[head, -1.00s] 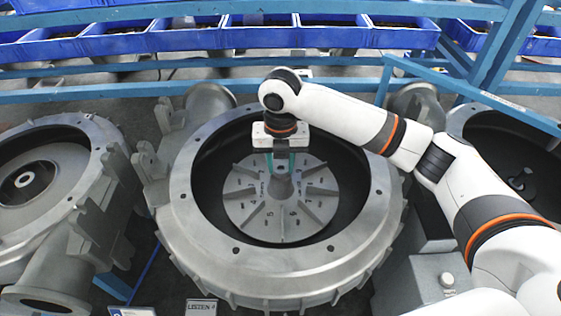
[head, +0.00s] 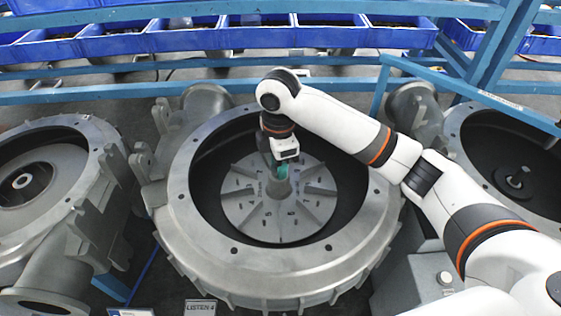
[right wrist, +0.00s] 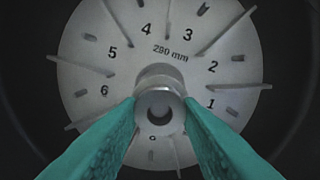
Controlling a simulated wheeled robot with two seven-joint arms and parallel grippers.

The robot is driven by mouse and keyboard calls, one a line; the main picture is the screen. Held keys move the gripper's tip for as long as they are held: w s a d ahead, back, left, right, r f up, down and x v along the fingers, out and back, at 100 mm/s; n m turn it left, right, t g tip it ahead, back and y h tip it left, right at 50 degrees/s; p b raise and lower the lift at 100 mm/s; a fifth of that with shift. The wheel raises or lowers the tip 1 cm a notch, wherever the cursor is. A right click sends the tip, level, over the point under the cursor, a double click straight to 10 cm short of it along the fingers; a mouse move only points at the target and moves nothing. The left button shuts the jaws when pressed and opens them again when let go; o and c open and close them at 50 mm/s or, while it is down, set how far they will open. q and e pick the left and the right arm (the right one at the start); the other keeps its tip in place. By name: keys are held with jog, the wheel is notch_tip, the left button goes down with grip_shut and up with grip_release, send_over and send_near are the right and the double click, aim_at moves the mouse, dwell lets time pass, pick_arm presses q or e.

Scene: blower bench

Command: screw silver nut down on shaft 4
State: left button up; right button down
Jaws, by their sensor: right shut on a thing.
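The silver nut (right wrist: 160,112) is a short grey ring with a round hole, seen end-on in the right wrist view. It sits at the centre of the numbered impeller disc (right wrist: 85,72). My right gripper (right wrist: 161,106) has its two teal fingers on opposite sides of the nut, shut on it. In the head view my right gripper (head: 276,170) reaches down into the middle blower housing (head: 190,235), over the hub of the impeller (head: 250,212). The fingers partly hide the hub there, and the shaft under the nut cannot be made out. My left gripper is not in view.
Other open blower housings stand at the left (head: 95,150) and right (head: 465,125). A label plate (head: 200,308) ending in 4 is in front of the middle housing. Blue bins (head: 260,36) and a blue rail (head: 200,87) run behind. The housing's deep rim surrounds my right gripper.

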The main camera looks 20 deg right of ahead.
jog(key=m, duration=0.5)
jog(key=shift+a, duration=0.25)
jog(key=m, duration=0.5)
jog(key=shift+m, duration=0.4)
jog(key=c, duration=1.4)
grip_release()
jog(key=shift+c, duration=0.2)
jog(key=shift+o, duration=0.7)
jog(key=shift+w+a, duration=0.15)
jog(key=shift+a, duration=0.05)
jog(key=shift+d, duration=0.25)
